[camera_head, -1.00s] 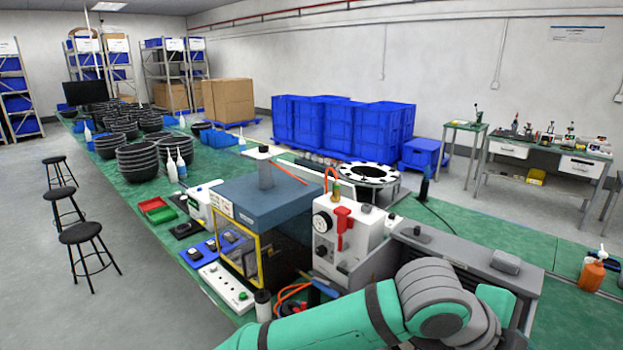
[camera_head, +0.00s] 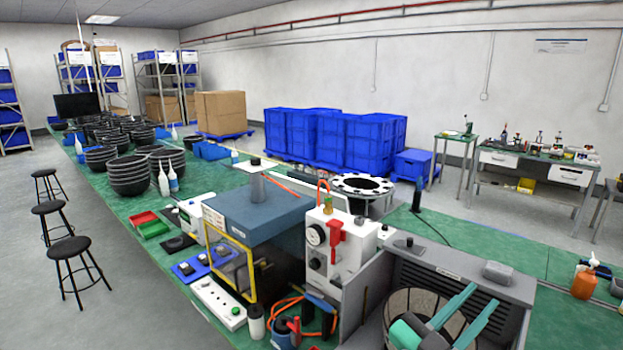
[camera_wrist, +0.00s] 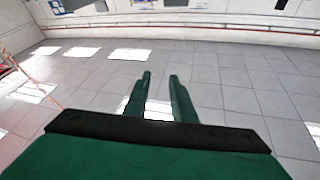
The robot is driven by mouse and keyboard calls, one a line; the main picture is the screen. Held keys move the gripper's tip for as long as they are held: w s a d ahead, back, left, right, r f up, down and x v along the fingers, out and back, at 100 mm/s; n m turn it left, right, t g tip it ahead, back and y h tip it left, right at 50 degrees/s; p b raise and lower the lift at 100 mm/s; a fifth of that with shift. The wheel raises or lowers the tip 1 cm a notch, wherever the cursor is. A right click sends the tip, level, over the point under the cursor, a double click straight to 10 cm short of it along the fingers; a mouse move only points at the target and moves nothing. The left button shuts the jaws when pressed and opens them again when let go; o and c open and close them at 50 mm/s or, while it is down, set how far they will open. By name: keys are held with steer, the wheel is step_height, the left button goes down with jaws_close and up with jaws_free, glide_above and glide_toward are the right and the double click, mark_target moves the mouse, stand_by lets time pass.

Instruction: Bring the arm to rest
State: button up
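My gripper (camera_head: 482,294) shows at the bottom right of the head view, in front of the grey vented metal unit (camera_head: 445,285). Its two teal fingers are apart, with nothing between them. In the wrist view the two green fingers (camera_wrist: 160,76) also stand apart, with a gap and bare grey floor tiles beyond them. Most of my arm is out of the head view. A dark round wire guard (camera_head: 408,300) is seen around or behind the gripper; how far apart they are I cannot tell.
The green bench (camera_head: 125,200) carries a yellow-framed machine (camera_head: 250,265), a white box with a red handle (camera_head: 330,250) and stacked black bowls (camera_head: 128,175). Blue crates (camera_head: 345,140) stand behind. Stools (camera_head: 68,245) stand at left. The wrist view shows open floor (camera_wrist: 230,75).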

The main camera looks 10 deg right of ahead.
steer(key=w+a+f+n+t+y, duration=0.2)
steer(key=a+f+n+t+y, duration=0.7)
steer(key=f+n, duration=0.35)
steer(key=s+a+f+n+y, duration=0.2)
steer(key=s+a+f+y, duration=0.1)
steer(key=a+f, duration=0.25)
steer(key=s+a+f+n+y, duration=0.2)
steer(key=a+f+y, duration=0.1)
steer(key=a+f, duration=0.3)
steer(key=s+a+f+g+y, duration=0.1)
steer(key=s+a+f, duration=0.3)
steer(key=s, duration=0.4)
steer(key=s+a+f+g+y, duration=0.1)
steer(key=s+a+f, duration=0.3)
steer(key=s, duration=0.4)
steer(key=s+a+f+y, duration=0.2)
steer(key=s+a+f, duration=0.2)
steer(key=s, duration=0.5)
steer(key=shift+a+m+g+y, duration=0.3)
steer(key=shift+a+m+g, duration=0.1)
steer(key=shift+a+m, duration=0.1)
steer(key=shift+s, duration=0.1)
